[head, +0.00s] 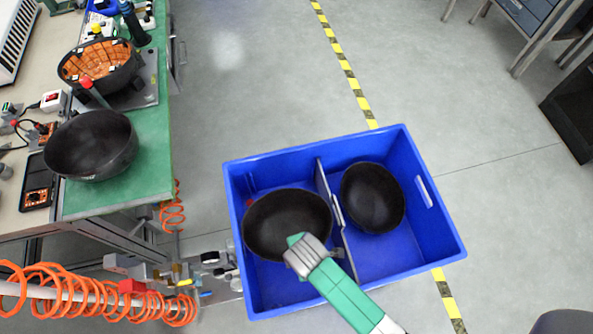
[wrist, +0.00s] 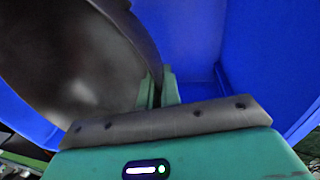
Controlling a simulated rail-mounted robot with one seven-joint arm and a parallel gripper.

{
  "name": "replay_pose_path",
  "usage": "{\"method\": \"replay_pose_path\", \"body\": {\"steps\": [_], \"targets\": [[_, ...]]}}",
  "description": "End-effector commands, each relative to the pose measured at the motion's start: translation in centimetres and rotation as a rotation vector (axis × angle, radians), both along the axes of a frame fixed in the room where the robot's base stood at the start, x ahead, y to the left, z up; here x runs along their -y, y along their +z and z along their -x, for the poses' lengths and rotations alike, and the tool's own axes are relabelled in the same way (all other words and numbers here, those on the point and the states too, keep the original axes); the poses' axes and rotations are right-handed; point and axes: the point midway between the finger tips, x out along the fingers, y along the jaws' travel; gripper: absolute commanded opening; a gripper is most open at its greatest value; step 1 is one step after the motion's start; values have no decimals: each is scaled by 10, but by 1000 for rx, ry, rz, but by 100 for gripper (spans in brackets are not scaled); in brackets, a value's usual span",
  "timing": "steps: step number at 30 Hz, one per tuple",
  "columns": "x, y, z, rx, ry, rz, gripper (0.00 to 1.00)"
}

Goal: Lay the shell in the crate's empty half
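The blue crate (head: 405,268) stands on the floor, split by a divider (head: 329,200) into two halves. One dark bowl-shaped shell (head: 372,198) lies in the right half. My gripper (head: 298,242) is shut on the rim of another dark shell (head: 284,217), which is over or in the left half; I cannot tell if it touches the crate floor. In the wrist view, the shell (wrist: 75,60) fills the left side, its rim between the two green fingers (wrist: 160,88), with blue crate wall (wrist: 265,50) on the right.
A workbench (head: 150,190) with a green mat stands at the left, with another dark shell (head: 91,145) and an orange-lined round fixture (head: 100,64) on it. Orange coiled hoses (head: 90,292) lie at lower left. Open floor (head: 260,90) surrounds the crate's far side.

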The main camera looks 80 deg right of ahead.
Motion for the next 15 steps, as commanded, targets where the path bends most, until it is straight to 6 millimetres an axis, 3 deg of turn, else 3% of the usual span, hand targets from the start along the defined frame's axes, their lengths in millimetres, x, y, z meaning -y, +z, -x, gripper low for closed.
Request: {"method": "replay_pose_path", "body": {"steps": [1,4,7,13,15], "targets": [[0,-21,0,-2,-1,-1,0],[0,-45,0,0,-1,0,0],[1,-58,-1,2,-1,1,0],[1,-66,-1,2,-1,1,0],[0,-81,0,0,-1,0,0]]}}
